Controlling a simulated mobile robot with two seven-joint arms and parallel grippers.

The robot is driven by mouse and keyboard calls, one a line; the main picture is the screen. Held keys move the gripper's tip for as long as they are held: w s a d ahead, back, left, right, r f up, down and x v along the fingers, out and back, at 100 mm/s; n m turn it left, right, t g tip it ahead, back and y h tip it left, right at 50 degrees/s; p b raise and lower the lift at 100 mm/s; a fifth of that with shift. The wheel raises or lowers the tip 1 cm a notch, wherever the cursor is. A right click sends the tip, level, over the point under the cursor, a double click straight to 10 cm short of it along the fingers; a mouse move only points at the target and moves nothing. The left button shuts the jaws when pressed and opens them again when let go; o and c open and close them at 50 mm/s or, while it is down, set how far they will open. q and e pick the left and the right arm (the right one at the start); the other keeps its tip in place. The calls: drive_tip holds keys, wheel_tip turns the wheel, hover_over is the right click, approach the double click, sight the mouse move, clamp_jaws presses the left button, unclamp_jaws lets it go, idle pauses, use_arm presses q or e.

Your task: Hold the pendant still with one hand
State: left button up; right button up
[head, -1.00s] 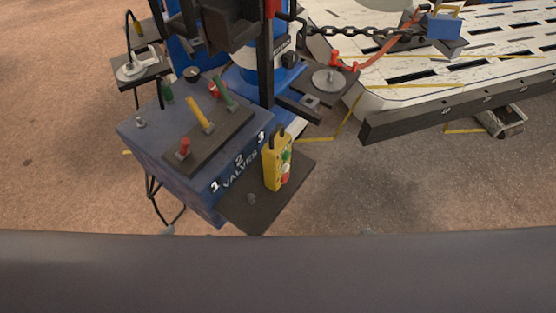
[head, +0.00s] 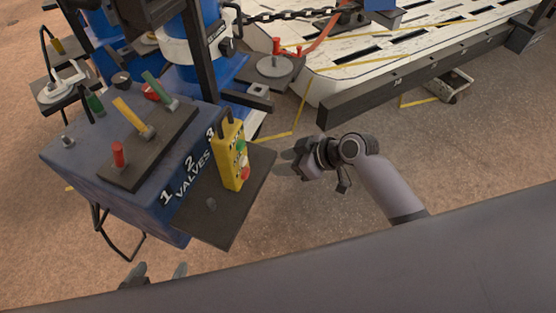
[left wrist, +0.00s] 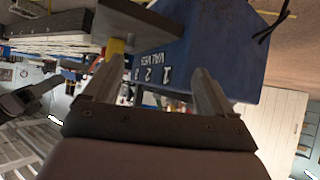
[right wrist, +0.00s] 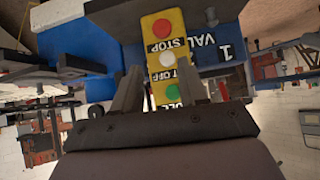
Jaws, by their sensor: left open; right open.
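The pendant (head: 229,155) is a yellow box with green, white and red buttons. It stands upright on a dark shelf (head: 215,208) at the front of the blue valve box. In the right wrist view the pendant (right wrist: 163,45) is straight ahead, its lower part partly hidden by the fingers. My right gripper (head: 288,163) is open, to the right of the pendant and apart from it. My left gripper (head: 156,275) is open and empty at the bottom, below the valve box. In the left wrist view its fingers (left wrist: 155,88) are spread, with part of the pendant (left wrist: 115,47) beyond them.
The blue valve box (head: 80,165) carries red, yellow and green levers and the numbers 1, 2, 3. A slotted white table (head: 400,60) with a dark rail lies at the back right. A chain and a red hose lie behind.

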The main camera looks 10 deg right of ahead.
use_arm(q)
drive_tip(key=shift+w+f+b, duration=0.15)
drive_tip(key=shift+f+b, duration=0.4)
drive_tip(key=shift+f, duration=0.2)
drive_tip(key=shift+c, duration=0.4)
drive_tip(key=m+t+h, duration=0.1)
drive_tip(key=m+h, duration=0.3)
drive_tip(key=h, duration=0.1)
approach(221, 138)
drive_tip(key=x, duration=0.6)
drive_tip(key=shift+w+f, duration=0.25)
drive_tip(key=shift+m, duration=0.3)
drive_tip(key=shift+x, duration=3.45)
use_arm(e)
drive_tip(key=shift+w+a+r+n+g+y, duration=0.25)
drive_tip(key=shift+w+a+r+n+y, duration=0.1)
drive_tip(key=shift+w+r+n, duration=0.25)
drive_tip(key=shift+w+a+r+n+g+y, duration=0.25)
drive_tip(key=shift+w+a+r+n+y, duration=0.1)
drive_tip(key=shift+w+r+n, duration=0.2)
use_arm(q)
drive_tip(key=c, duration=1.4)
drive_tip(key=shift+c, duration=0.2)
